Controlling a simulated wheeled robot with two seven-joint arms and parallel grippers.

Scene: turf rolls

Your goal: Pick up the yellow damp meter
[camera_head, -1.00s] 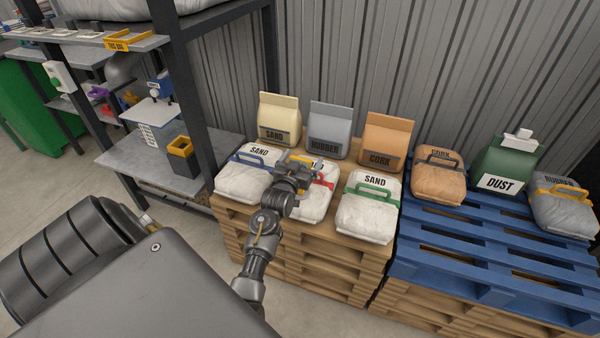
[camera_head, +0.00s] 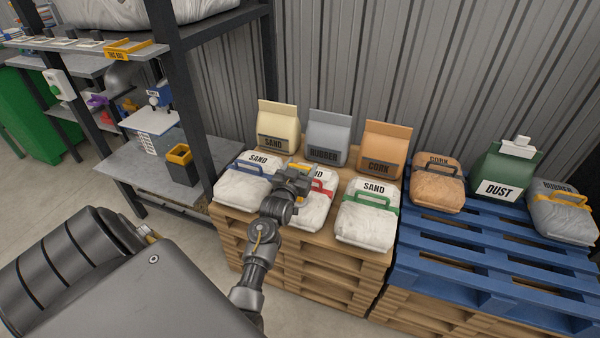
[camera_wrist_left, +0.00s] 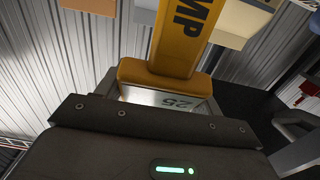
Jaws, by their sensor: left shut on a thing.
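The yellow damp meter (camera_wrist_left: 178,42) fills the upper middle of the left wrist view, with dark letters ending in "MP" on its face. A pale plate marked 25 shows below it. My left gripper (camera_head: 290,182) is shut on the meter, over the middle white sand bag with the red handle (camera_head: 318,188). In the head view only a small yellow part of the meter (camera_head: 297,169) shows at the jaws; the gripper hides the rest. I cannot tell whether the meter touches the bag. My right gripper is not in view.
White sand bags with blue (camera_head: 240,185) and green (camera_head: 367,215) handles flank the gripper on the wooden pallets (camera_head: 300,265). Upright sand, rubber and cork bags (camera_head: 383,148) stand behind. A blue pallet (camera_head: 490,260) is right, a shelf rack (camera_head: 150,175) left.

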